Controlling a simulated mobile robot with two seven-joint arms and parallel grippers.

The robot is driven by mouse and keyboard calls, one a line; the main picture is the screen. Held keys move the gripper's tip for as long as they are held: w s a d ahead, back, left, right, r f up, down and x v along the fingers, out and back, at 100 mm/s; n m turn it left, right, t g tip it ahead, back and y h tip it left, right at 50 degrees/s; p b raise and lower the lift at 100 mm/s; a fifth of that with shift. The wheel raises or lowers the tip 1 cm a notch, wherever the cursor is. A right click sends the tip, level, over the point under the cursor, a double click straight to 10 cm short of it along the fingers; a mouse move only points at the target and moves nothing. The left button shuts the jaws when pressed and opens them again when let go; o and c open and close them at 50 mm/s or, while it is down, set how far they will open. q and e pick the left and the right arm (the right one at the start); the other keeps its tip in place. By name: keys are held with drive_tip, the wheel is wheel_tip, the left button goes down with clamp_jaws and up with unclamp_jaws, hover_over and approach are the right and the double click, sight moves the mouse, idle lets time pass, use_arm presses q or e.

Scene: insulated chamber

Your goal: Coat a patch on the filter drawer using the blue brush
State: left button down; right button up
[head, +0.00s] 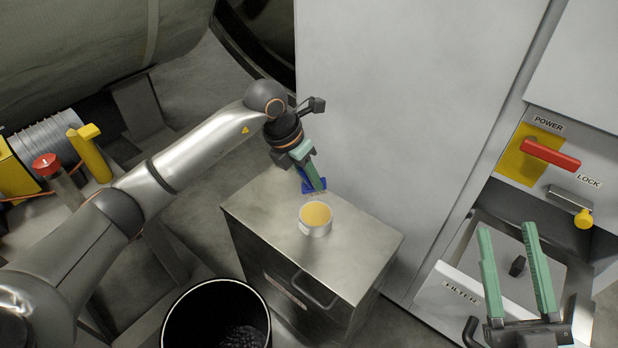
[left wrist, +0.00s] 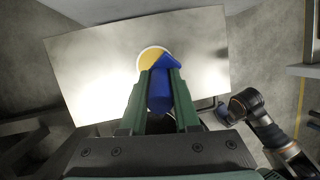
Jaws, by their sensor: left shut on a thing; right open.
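My left gripper (head: 316,178) is shut on the blue brush (head: 307,184) above the metal cabinet top. The brush also shows between the green fingers in the left wrist view (left wrist: 160,90). A white round tub (head: 316,228) with yellow-orange contents stands on the cabinet, just in front of the brush; in the left wrist view the brush tip overlaps the tub (left wrist: 146,58). Whether they touch I cannot tell. The filter drawer (head: 440,297), labelled FILTER, is at the lower right. My right gripper (head: 504,232) is open and empty over it, hiding part of it.
The metal cabinet (head: 260,215) has a front handle. A black bin (head: 185,318) with dark lumps stands at its front left. A red power lever (head: 550,153) and a yellow-knobbed lock latch (head: 583,217) are on the right unit. Yellow and red fittings (head: 90,152) lie at far left.

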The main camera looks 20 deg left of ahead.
sight(307, 197)
use_arm(q)
drive_tip(key=shift+f+b, duration=0.75)
drive_tip(key=shift+f, duration=0.2)
drive_tip(key=shift+s+f, duration=0.1)
drive_tip(key=shift+f, duration=0.15)
wheel_tip(307, 197, down, 4)
drive_tip(key=b, duration=0.3)
drive_tip(key=shift+r, duration=0.25)
use_arm(e)
drive_tip(key=s+n+y, duration=0.1)
drive_tip(key=y, duration=0.1)
drive_tip(key=s+r+n+y, duration=0.1)
drive_tip(key=s+y, duration=0.1)
drive_tip(key=s+a+r+n+y, duration=0.1)
drive_tip(key=shift+s+r+n+y, duration=0.15)
drive_tip(key=shift+s+n+y, duration=0.1)
drive_tip(key=shift+n+y, duration=0.15)
use_arm(q)
drive_tip(key=shift+f+b, duration=0.45)
drive_tip(key=shift+f, duration=0.1)
use_arm(e)
drive_tip(key=shift+f, duration=0.3)
drive_tip(key=shift+r, duration=0.1)
use_arm(q)
drive_tip(key=shift+r+p, duration=2.95)
drive_tip(key=shift+r, duration=0.6)
use_arm(e)
wheel_tip(307, 197, up, 6)
drive_tip(key=shift+f, duration=0.15)
